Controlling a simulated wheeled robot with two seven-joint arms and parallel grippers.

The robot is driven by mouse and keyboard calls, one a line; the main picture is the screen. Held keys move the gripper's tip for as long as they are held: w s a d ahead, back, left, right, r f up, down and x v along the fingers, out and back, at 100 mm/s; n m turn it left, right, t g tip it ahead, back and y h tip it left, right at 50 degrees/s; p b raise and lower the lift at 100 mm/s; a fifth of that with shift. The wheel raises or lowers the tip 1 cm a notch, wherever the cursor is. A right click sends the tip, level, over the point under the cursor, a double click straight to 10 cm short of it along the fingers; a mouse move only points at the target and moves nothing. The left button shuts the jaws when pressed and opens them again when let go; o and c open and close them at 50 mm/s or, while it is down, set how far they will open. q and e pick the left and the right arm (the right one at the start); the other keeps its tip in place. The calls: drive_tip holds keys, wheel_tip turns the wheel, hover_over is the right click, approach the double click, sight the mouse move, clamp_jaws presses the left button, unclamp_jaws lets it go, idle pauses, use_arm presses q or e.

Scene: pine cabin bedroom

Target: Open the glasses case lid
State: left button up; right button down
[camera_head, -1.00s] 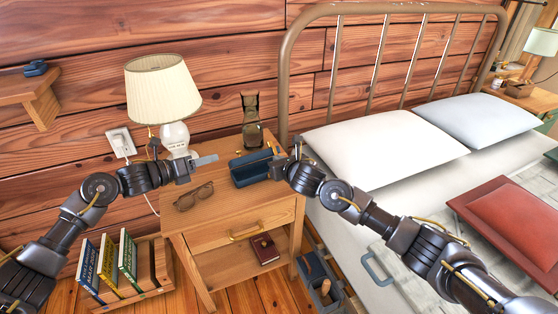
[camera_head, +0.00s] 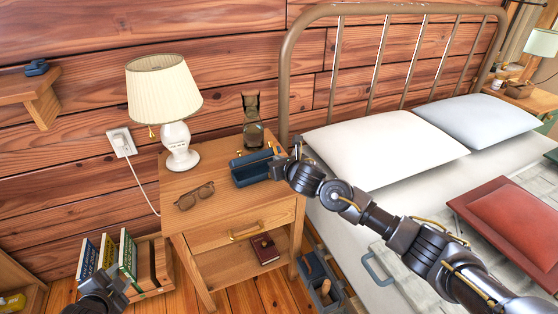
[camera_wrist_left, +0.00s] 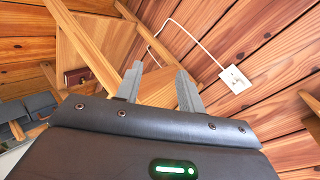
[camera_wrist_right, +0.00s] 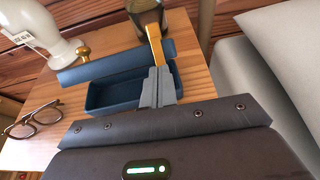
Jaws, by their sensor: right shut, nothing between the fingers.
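The blue glasses case (camera_head: 252,170) lies on the nightstand. In the right wrist view its lid (camera_wrist_right: 118,60) is swung back behind the tray (camera_wrist_right: 122,94), and the hollow inside shows empty. My right gripper (camera_wrist_right: 160,72) is shut and empty, its fingertips over the case's right end; I cannot tell whether they touch it. In the head view my right gripper (camera_head: 279,165) is at the same end, its fingers partly hidden. My left gripper (camera_wrist_left: 158,78) is open and empty, low at the left, away from the case; its hand shows at the head view's bottom edge.
Folded eyeglasses (camera_head: 194,196) lie left of the case, also in the right wrist view (camera_wrist_right: 34,121). A white lamp (camera_head: 178,145) and a dark glass vessel (camera_head: 253,130) stand behind. The bed (camera_head: 340,215) is at the right. Books (camera_head: 127,252) are low left.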

use_arm(q)
drive_tip(key=s+d+f+n+g+h, duration=0.1)
drive_tip(key=s+d+f+n+g, duration=0.1)
drive_tip(key=s+d, duration=0.5)
drive_tip(key=s+d+f+n+g+h, duration=0.1)
drive_tip(key=s+d+f+n+g, duration=0.2)
drive_tip(key=s, duration=1)
drive_tip(key=d+n+g, duration=0.2)
drive_tip(key=d+n, duration=0.2)
drive_tip(key=d, duration=0.1)
drive_tip(key=shift+s, duration=0.15)
